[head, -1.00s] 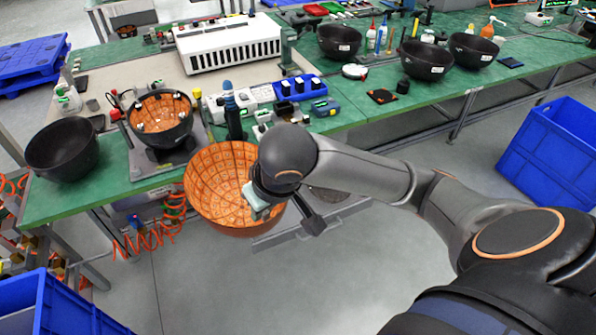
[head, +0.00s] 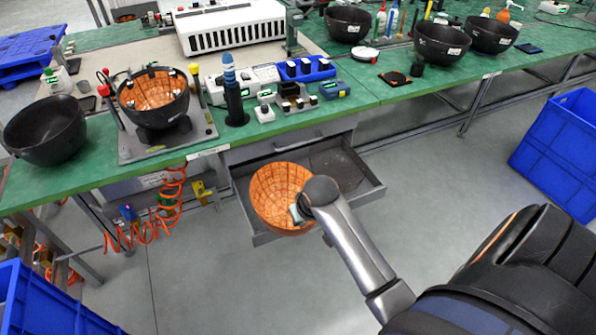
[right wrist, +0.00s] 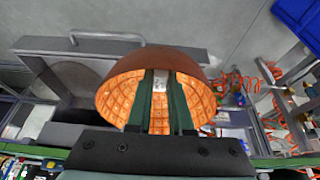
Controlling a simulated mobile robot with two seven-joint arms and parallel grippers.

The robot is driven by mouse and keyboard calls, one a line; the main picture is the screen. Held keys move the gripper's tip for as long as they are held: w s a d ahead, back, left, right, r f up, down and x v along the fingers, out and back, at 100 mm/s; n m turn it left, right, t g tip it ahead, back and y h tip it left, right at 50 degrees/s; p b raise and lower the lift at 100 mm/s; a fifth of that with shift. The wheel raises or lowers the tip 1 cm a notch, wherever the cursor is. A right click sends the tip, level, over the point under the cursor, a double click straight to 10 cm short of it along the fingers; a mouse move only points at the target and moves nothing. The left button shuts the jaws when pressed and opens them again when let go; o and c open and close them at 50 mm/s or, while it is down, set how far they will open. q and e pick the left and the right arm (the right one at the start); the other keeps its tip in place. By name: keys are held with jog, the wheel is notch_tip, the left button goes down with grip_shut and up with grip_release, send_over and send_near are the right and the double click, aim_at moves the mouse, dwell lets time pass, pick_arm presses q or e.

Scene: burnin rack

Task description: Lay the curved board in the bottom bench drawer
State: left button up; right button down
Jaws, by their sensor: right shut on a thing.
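The curved board (head: 274,190) is a bowl-shaped shell with an orange gridded inside. My right gripper (head: 298,213) is shut on its rim, at the board's right side in the head view. The right wrist view shows the board (right wrist: 148,68) with its rim between the two fingers (right wrist: 160,105). The open bottom bench drawer (head: 362,190) is a grey tray pulled out under the bench. The board is over the drawer's left half and hides part of it; I cannot tell whether it touches. My left gripper is not in view.
A closed drawer front (head: 290,143) sits above the open one. The green bench (head: 345,115) carries a fixture with another curved board (head: 153,92), a black bowl (head: 45,130) and instruments. Orange coiled hose (head: 172,205) hangs left of the drawer. A blue crate (head: 560,150) stands right.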

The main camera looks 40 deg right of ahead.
jog(key=b, duration=0.3)
send_near(281, 201)
jog(key=f, duration=0.3)
jog(key=s+f, duration=0.1)
jog(key=f, duration=0.1)
jog(key=shift+f, duration=0.1)
jog(key=shift+w+f, duration=0.15)
jog(key=shift+w, duration=0.25)
jog(key=shift+w+d+f+b, duration=0.15)
jog(key=shift+w+f+b, duration=0.2)
jog(key=shift+w, duration=0.2)
jog(key=shift+w+d+f+b, duration=0.15)
jog(key=shift+w+f+b, duration=0.05)
jog(key=shift+w+f, duration=0.3)
jog(key=shift+w+d+f, duration=0.1)
jog(key=shift+w+f, duration=0.1)
jog(key=shift+w, duration=0.15)
jog(key=shift+w+f, duration=0.1)
jog(key=shift+w, duration=0.05)
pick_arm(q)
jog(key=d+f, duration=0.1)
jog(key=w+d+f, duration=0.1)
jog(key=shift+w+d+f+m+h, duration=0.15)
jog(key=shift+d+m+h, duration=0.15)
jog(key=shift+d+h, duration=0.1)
pick_arm(e)
jog(key=shift+f, duration=0.1)
